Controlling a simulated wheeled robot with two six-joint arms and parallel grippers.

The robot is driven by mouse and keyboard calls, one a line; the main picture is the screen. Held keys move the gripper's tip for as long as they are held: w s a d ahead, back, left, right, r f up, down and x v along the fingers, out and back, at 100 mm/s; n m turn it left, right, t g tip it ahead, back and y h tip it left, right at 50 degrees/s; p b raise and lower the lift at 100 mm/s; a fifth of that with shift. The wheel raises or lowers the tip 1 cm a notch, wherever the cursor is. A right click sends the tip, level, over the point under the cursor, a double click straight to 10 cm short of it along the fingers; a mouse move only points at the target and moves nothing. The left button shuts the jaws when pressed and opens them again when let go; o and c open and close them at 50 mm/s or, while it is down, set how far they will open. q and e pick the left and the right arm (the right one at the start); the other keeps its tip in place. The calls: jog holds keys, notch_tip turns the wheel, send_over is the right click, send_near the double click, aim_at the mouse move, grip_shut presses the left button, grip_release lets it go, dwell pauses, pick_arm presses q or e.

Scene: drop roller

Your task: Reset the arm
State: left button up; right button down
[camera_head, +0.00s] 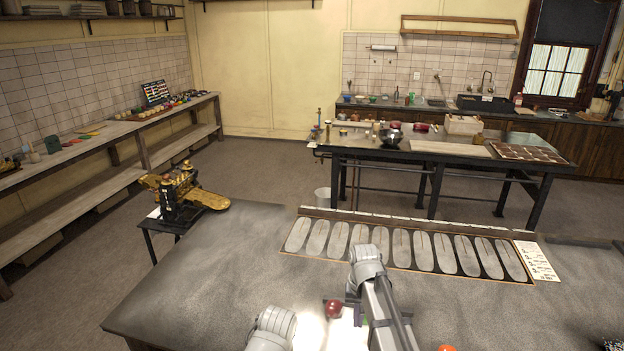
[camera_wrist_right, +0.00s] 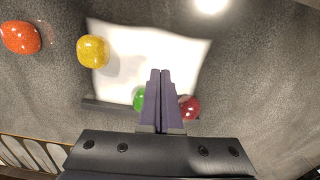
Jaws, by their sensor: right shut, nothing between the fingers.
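My right gripper (camera_wrist_right: 160,72) shows in the wrist view with its two dark fingers shut together and nothing between them. They point over a white sheet (camera_wrist_right: 180,55) that lies on the grey table. A green ball (camera_wrist_right: 140,99) is partly hidden behind the fingers, and a dark red ball (camera_wrist_right: 189,107) is just right of them. Whether the fingers touch either ball I cannot tell. In the head view my right arm reaches across the bottom middle and its fingertips are not clear. My left gripper is out of view; only a part of an arm shows at the bottom.
A yellow ball (camera_wrist_right: 93,51) sits at the sheet's left edge, and an orange-red ball (camera_wrist_right: 20,37) lies farther left. A panel of long pale ovals (camera_head: 410,249) lies along the table's far side. A brass-coloured machine (camera_head: 180,192) stands beyond the left corner. The table's left part (camera_head: 210,270) is clear.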

jog(key=s+a+f+n+b, duration=0.1)
jog(key=s+a, duration=0.1)
jog(key=s, duration=0.1)
jog(key=s+a+f+n+b, duration=0.1)
jog(key=s+a, duration=0.1)
jog(key=s, duration=0.1)
jog(key=s+a+f+b, duration=0.1)
jog(key=s+a+f, duration=0.1)
jog(key=s, duration=0.1)
jog(key=shift+a+n, duration=0.1)
jog(key=shift+n, duration=0.3)
jog(key=s+a+f+n+b, duration=0.1)
jog(key=s+a, duration=0.1)
jog(key=s, duration=0.2)
jog(key=s+a+f+n+h+b, duration=0.1)
jog(key=s+a+n, duration=0.1)
jog(key=s, duration=0.3)
jog(key=shift+s+a+f+b, duration=0.2)
jog(key=shift+a+f+b, duration=0.05)
jog(key=shift+f+b, duration=0.15)
